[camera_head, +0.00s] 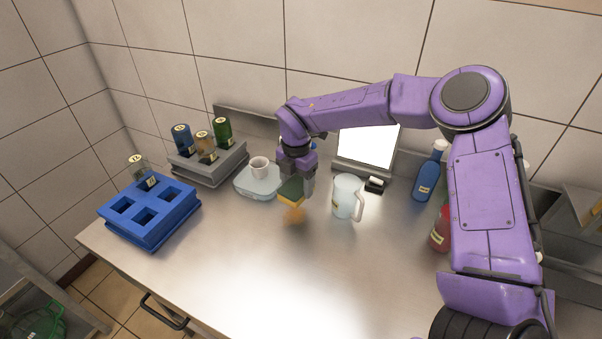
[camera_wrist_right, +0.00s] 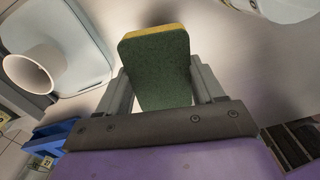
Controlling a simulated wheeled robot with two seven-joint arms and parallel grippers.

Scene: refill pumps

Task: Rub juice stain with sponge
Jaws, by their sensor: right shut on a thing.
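A green and yellow sponge (camera_head: 290,192) is held in my right gripper (camera_head: 296,180). The sponge also fills the middle of the right wrist view (camera_wrist_right: 157,62), between the two fingers of the gripper (camera_wrist_right: 160,85). An orange-brown juice stain (camera_head: 294,215) lies on the steel counter (camera_head: 240,260), just below and in front of the sponge. The head view does not show clearly whether the sponge touches the counter. The stain is not clearly visible in the right wrist view. My left gripper is not in view.
A white cup (camera_head: 259,168) stands on a pale tray or scale (camera_head: 250,186) left of the gripper. A clear pitcher (camera_head: 346,196) stands close on the right. A blue rack (camera_head: 150,222) and a grey rack (camera_head: 215,165) with bottles are at left. A blue bottle (camera_head: 427,175) stands at right.

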